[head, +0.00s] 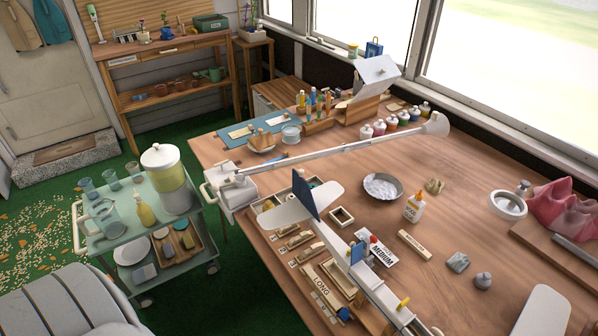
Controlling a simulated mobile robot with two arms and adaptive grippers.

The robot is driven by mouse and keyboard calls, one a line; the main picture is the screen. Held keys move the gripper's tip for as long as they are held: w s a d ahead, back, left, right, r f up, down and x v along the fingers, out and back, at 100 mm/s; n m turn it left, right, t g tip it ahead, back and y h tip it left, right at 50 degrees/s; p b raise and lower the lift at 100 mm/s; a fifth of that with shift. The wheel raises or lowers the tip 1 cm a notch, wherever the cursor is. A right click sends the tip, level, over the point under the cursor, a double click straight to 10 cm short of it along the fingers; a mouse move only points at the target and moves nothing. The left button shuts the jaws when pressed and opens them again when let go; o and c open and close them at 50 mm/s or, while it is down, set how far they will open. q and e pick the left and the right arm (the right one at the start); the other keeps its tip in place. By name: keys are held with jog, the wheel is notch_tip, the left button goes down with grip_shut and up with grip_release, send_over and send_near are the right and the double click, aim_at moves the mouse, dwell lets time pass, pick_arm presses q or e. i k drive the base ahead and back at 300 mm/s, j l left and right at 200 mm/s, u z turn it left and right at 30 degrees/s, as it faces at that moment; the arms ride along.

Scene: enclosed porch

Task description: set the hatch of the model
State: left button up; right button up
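The model looks like a white aeroplane (385,297) lying along the front of the workbench. Its tail has a white tailplane (317,204) and a dark blue fin (306,194), and its body runs down to the bottom edge, where the picture cuts it off. A small blue part (357,253) and a yellow peg (403,302) stand on or beside the body. I cannot tell which part is the hatch, or whether it is open. A white rounded panel (541,312) at bottom right may be a wing. Neither of my grippers is in view.
A white lamp arm (330,151) spans the workbench (470,180). Wooden parts and LONG (322,287) and MEDIUM (382,250) labels lie by the model. A glue bottle (414,208), metal bowl (383,187) and magnifier (509,204) stand beyond. A green trolley (115,237) is left.

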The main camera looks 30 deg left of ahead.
aim_at(356, 252)
jog(key=j+z, duration=0.1)
jog(key=z, duration=0.6)
jog(key=j+z, duration=0.2)
jog(key=j, duration=0.2)
jog(key=j+z, duration=0.2)
jog(key=j, duration=0.25)
jog(key=k+j+z, duration=0.2)
jog(key=j, duration=0.2)
jog(key=j+z, duration=0.25)
jog(key=j, duration=0.15)
jog(key=k+j+z, duration=0.2)
jog(key=j, duration=0.15)
jog(key=k+j, duration=0.1)
jog(key=j, duration=0.25)
jog(key=k+j, duration=0.15)
jog(key=j, duration=0.2)
